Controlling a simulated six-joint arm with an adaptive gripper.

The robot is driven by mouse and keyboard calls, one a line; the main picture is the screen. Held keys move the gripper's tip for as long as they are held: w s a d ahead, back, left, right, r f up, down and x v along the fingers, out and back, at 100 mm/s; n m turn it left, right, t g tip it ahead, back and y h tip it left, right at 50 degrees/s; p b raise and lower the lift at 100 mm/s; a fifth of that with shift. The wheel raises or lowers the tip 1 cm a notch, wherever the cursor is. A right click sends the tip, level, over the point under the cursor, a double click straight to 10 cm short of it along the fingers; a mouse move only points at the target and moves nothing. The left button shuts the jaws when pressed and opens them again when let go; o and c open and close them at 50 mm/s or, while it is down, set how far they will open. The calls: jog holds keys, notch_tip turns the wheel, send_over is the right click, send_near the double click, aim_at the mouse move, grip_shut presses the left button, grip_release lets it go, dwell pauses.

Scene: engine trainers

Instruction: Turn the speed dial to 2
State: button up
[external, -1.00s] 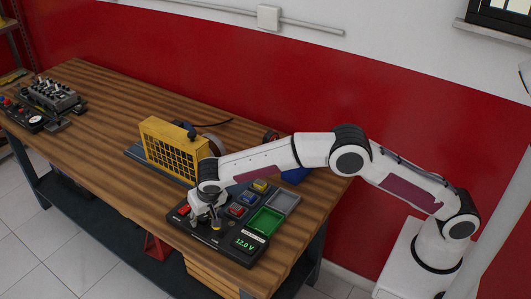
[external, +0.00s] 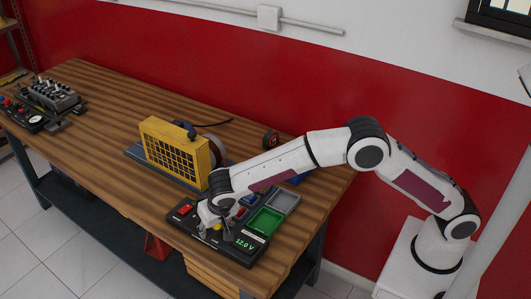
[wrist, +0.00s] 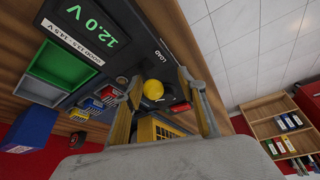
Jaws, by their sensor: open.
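A black control panel (external: 254,260) with a green "12.0 V" display (external: 245,244) lies at the front edge of the bench. The display also shows in the wrist view (wrist: 93,27). A round yellow knob (wrist: 153,89) is on the panel, close to the word "LOAD"; it shows small in the external view (external: 217,227). My gripper (wrist: 160,78) is open, with one finger on each side of the yellow knob; I cannot tell if they touch it. I cannot read any "speed" label or numbers, so I cannot tell whether this knob is the speed dial.
A red button (external: 184,209) is at the panel's left end. A green tray (external: 265,221) and a grey tray (external: 284,201) lie behind the display. A yellow grille housing (external: 175,151) stands behind the panel. Another control box (external: 36,121) is at the far left.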

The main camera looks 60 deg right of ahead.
jog(key=shift+s+a, duration=0.4)
jog(key=shift+s, duration=0.5)
jog(key=shift+s+a, duration=0.35)
jog(key=shift+s, duration=0.6)
jog(key=shift+s+a, duration=0.4)
jog(key=shift+s, duration=0.5)
jog(key=shift+d+r, duration=0.1)
jog(key=s+d+r+n, duration=0.1)
jog(key=s+d+r, duration=0.3)
jog(key=d+r, duration=0.25)
jog(key=s+d+r+y, duration=0.1)
jog(key=s+d+r, duration=0.2)
jog(key=d+r, duration=0.35)
jog(key=s+d+r+n, duration=0.1)
jog(key=s+d+r, duration=0.35)
jog(key=d, duration=0.45)
jog(key=s+d+n, duration=0.1)
jog(key=s+d, duration=0.4)
jog(key=s, duration=0.6)
jog(key=s+d+n+t, duration=0.1)
jog(key=s+d, duration=0.5)
jog(key=s, duration=0.4)
jog(key=shift+s+r+t+y, duration=0.3)
jog(key=shift+s+y, duration=0.1)
jog(key=shift+d, duration=0.1)
